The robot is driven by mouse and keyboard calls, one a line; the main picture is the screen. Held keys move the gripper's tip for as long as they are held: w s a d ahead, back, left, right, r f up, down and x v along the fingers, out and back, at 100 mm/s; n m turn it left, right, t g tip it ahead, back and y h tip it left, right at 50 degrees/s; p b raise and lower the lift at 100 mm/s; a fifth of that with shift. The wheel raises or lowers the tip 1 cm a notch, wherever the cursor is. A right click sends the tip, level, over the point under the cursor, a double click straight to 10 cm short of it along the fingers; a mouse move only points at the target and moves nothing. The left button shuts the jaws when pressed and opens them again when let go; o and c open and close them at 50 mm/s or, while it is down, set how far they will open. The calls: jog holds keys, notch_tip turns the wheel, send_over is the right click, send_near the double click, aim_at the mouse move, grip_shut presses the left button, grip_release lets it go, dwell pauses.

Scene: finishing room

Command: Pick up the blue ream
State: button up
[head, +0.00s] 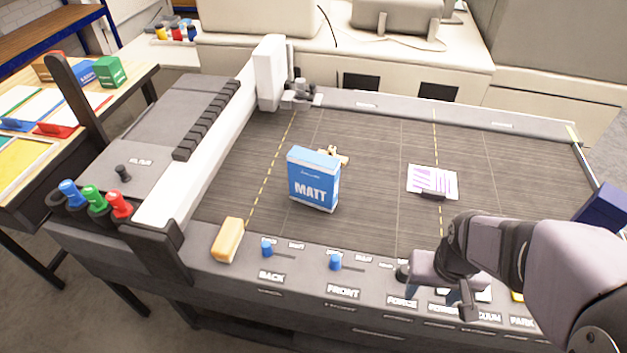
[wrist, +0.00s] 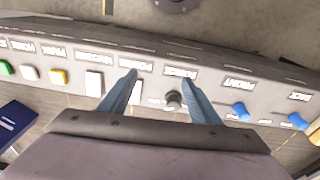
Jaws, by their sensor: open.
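The blue ream (head: 314,180) is a blue and white pack marked MATT. It stands upright on the dark cutting bed (head: 370,220), left of its middle in the head view. I do not make it out in the wrist view. My gripper (head: 440,290) is over the front control panel, to the right of the ream and nearer the front, well apart from it. In the wrist view my gripper (wrist: 158,82) has its two blue fingers spread with nothing held. A black knob (wrist: 173,100) shows between them, close to the right finger.
A purple-printed sheet (head: 432,181) lies right of the ream, and a small tan item (head: 333,155) sits behind it. Blue knobs (head: 335,261) and a yellow-orange block (head: 228,240) are on the front panel. A dark blue object (head: 604,207) is at the right edge.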

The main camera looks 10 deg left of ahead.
jog(key=w+t, duration=0.1)
jog(key=w, duration=0.2)
jog(key=w+d, duration=0.1)
jog(key=w, duration=0.2)
jog(key=w+n+t, duration=0.1)
jog(key=w, duration=0.2)
jog(key=shift+w+d+r+t+h, duration=0.15)
jog(key=shift+w+r+t+h, duration=0.15)
jog(key=shift+w+r, duration=0.1)
jog(key=w+a+r+n+t+y, duration=0.2)
jog(key=w+a+r+t+y, duration=0.15)
jog(key=w, duration=0.85)
jog(key=w+a+r+n+t+y, duration=0.25)
jog(key=w+a+t, duration=0.2)
jog(key=w, duration=0.65)
jog(key=r+n+g+y, duration=0.2)
jog(key=n+g+y, duration=0.6)
jog(key=n+y, duration=0.45)
send_over(338, 175)
jog(key=m+y, duration=0.1)
jog(key=m, duration=0.1)
jog(key=shift+m+h, duration=0.3)
jog(key=shift+h, duration=0.15)
jog(key=f+b, duration=0.1)
jog(key=f, duration=0.1)
jog(key=f+b, duration=0.4)
jog(key=shift+d+f, duration=0.2)
jog(key=shift+d, duration=0.2)
